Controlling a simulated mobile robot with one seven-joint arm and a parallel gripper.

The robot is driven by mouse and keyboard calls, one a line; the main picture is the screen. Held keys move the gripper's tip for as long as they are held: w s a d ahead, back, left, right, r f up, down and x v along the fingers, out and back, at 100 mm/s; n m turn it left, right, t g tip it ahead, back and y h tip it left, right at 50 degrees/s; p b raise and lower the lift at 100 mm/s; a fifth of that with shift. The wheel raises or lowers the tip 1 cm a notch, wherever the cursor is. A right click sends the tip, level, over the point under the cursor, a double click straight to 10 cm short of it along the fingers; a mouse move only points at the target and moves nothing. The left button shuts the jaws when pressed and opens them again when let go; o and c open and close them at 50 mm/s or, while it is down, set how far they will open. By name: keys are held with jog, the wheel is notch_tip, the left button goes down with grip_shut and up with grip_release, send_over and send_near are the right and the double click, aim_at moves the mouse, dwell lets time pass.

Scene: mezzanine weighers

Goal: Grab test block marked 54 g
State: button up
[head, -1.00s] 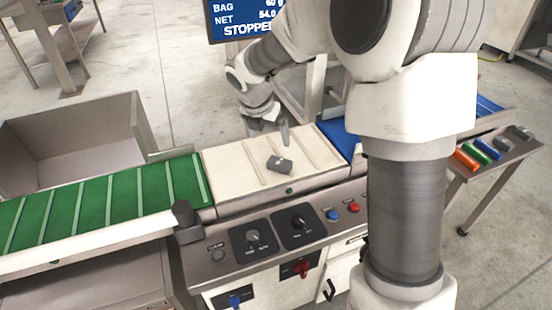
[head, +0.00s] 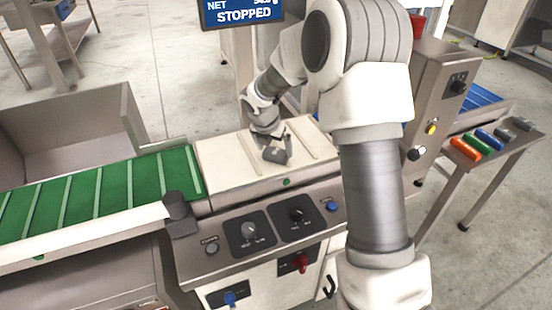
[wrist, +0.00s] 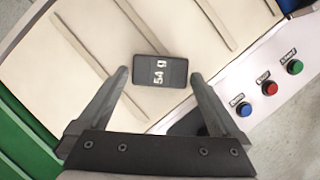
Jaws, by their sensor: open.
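The test block (wrist: 160,71) is a dark grey block with "54 g" in white on its top. It lies flat on the cream weighing belt (wrist: 110,45). In the head view the block (head: 274,155) lies near the middle of the belt (head: 225,165), partly covered by my gripper. My gripper (wrist: 158,75) is open in the wrist view, with one fingertip on each side of the block and a gap on both sides. In the head view my gripper (head: 274,147) is just over the block. I cannot tell how far down the fingertips are.
A green cleated belt (head: 110,192) adjoins on the left. A control panel with knobs (head: 250,230) runs along the front. A side table (head: 500,150) at right holds several coloured blocks. A screen (head: 243,12) reads "STOPPED". Low raised strips (wrist: 90,46) cross the cream belt.

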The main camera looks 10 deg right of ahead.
jog(key=shift+x, duration=1.05)
jog(key=c, duration=1.1)
